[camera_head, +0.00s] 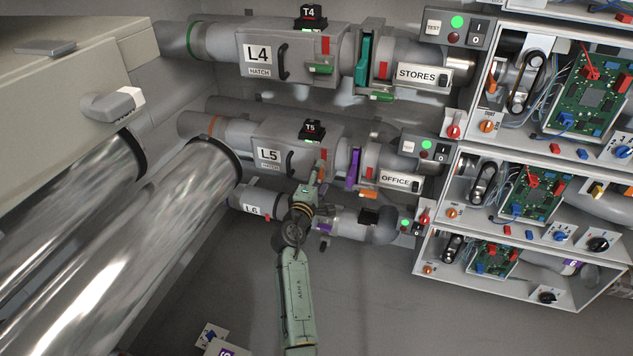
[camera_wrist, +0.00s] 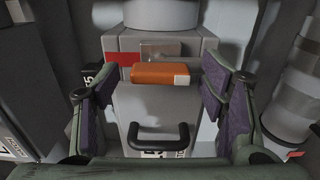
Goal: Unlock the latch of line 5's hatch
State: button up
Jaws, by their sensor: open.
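The line 5 hatch box, labelled L5 (camera_head: 268,155), is grey with a black bar handle (camera_head: 289,162). In the wrist view the hatch's latch is an orange bar (camera_wrist: 158,74) with a pale right end. It lies crosswise, beside a red patch (camera_wrist: 121,65). The black handle (camera_wrist: 158,137) shows below it. My gripper (camera_head: 317,182) is at the right end of the L5 hatch and partly hides the latch in the head view. In the wrist view my gripper (camera_wrist: 157,88) is open, with purple pads left and right of the latch and gaps on both sides.
Line 4, labelled L4 (camera_head: 257,53), runs above with a green latch (camera_head: 320,69). Line 6 (camera_head: 251,210) runs below, close to my arm. A purple gate (camera_head: 353,168) stands right of the latch. Large shiny tubes (camera_head: 150,240) fill the left; open floor lies below.

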jog(key=v, duration=1.2)
jog(key=shift+c, duration=0.6)
